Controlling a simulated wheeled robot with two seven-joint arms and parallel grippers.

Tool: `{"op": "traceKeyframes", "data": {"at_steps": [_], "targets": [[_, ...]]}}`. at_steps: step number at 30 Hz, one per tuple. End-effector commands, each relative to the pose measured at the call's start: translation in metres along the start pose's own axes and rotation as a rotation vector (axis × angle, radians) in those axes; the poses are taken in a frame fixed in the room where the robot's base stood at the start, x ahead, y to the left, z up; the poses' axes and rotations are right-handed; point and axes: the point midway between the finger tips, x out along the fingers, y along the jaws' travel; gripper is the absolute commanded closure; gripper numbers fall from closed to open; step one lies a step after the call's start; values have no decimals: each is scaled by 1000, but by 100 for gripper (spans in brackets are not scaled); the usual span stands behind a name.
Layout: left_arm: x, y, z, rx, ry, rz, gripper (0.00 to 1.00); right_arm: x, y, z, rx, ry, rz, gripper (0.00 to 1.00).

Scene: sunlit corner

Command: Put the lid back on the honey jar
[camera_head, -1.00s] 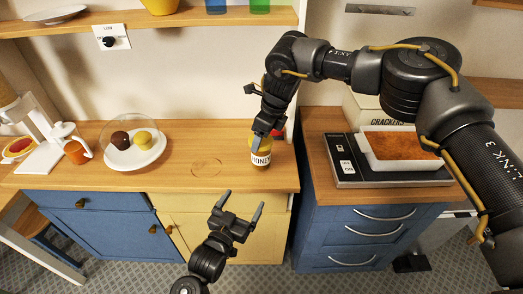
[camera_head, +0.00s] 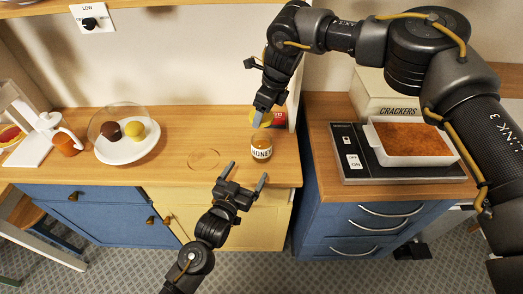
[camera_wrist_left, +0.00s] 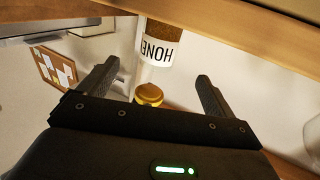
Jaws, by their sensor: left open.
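The honey jar (camera_head: 261,147) stands upright near the front edge of the wooden counter, its amber top facing up with no lid on it. My right gripper (camera_head: 262,112) points down above the jar and appears shut on the golden lid (camera_head: 262,120), a small gap above the jar's mouth. My left gripper (camera_head: 246,172) is open and empty, low in front of the counter edge, fingers toward the jar. In the left wrist view, the jar (camera_wrist_left: 160,45) appears upside down between the open fingers, with the golden lid (camera_wrist_left: 149,93) partly hidden by my gripper body.
A red and yellow item (camera_head: 280,118) stands behind the jar. A ring outline (camera_head: 203,159) marks clear counter left of it. A white plate (camera_head: 128,151) with two round items is farther left. A white dish (camera_head: 412,140) and crackers box (camera_head: 388,96) are on the right counter.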

Motion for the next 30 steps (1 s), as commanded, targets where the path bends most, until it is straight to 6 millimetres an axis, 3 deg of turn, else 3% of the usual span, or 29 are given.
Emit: {"op": "traceKeyframes", "data": {"at_steps": [9,15,21,30], "targets": [[58,-1,-1,1,1,-2,10,0,1,2,-2,0,0,56],[87,-1,0,1,0,-2,10,0,1,2,-2,0,0,56],[100,-1,0,1,-1,-1,10,0,1,2,-2,0,0,56],[102,-1,0,0,0,-1,10,0,1,2,-2,0,0,56]]}}
